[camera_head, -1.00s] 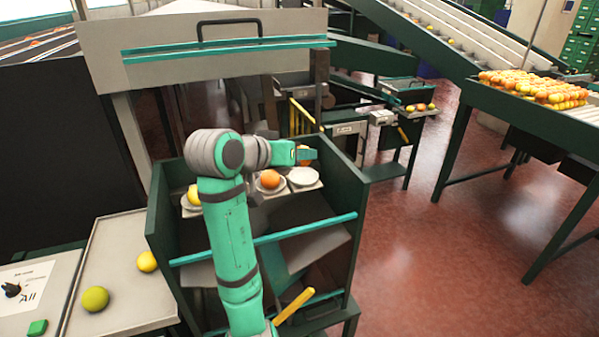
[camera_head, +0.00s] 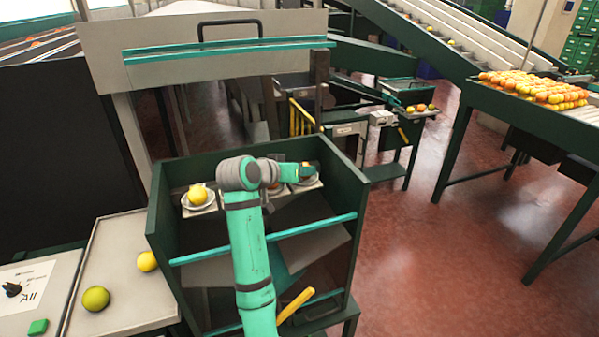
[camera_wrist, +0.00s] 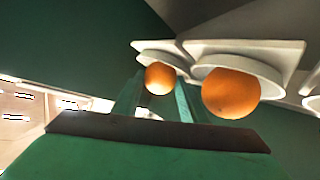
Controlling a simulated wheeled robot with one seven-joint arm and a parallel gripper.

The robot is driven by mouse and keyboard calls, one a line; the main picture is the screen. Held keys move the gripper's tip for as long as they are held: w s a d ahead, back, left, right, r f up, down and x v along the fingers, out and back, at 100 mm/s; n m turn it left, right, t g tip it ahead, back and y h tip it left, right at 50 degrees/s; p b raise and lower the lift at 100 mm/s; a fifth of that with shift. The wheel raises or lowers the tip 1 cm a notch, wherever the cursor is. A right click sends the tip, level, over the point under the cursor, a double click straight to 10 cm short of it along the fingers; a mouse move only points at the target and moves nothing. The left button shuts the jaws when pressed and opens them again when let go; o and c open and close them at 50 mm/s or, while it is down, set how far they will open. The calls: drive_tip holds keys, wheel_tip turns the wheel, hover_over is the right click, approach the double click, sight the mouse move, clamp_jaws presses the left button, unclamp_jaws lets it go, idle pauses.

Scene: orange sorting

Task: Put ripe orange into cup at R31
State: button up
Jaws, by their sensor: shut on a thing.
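My gripper (camera_head: 310,172) is low at the right-hand cup (camera_head: 306,187) in the row inside the green bin. In the wrist view its two fingers (camera_wrist: 160,98) are shut on an orange fruit (camera_wrist: 160,78). That orange is right at a white cup (camera_wrist: 153,57); I cannot tell whether it rests in it. A second orange (camera_wrist: 230,93) sits in the neighbouring white cup (camera_wrist: 250,66); my arm mostly hides that cup in the head view. A yellow fruit (camera_head: 197,195) sits in the left cup (camera_head: 199,208). I can read no R31 label.
The green bin wall (camera_head: 340,185) stands close right of my gripper, and a teal bar (camera_head: 265,238) crosses the bin front. A tray (camera_head: 120,262) at left holds a yellow and a greenish fruit. A table (camera_head: 540,115) with many oranges stands far right.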

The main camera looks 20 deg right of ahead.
drive_tip(key=shift+f, duration=0.25)
drive_tip(key=shift+f, duration=0.15)
drive_tip(key=o, duration=0.8)
drive_tip(key=shift+a+r, duration=0.15)
drive_tip(key=shift+r, duration=0.1)
drive_tip(key=v, duration=1.1)
drive_tip(key=shift+s+a+r, duration=0.2)
drive_tip(key=shift+s, duration=0.05)
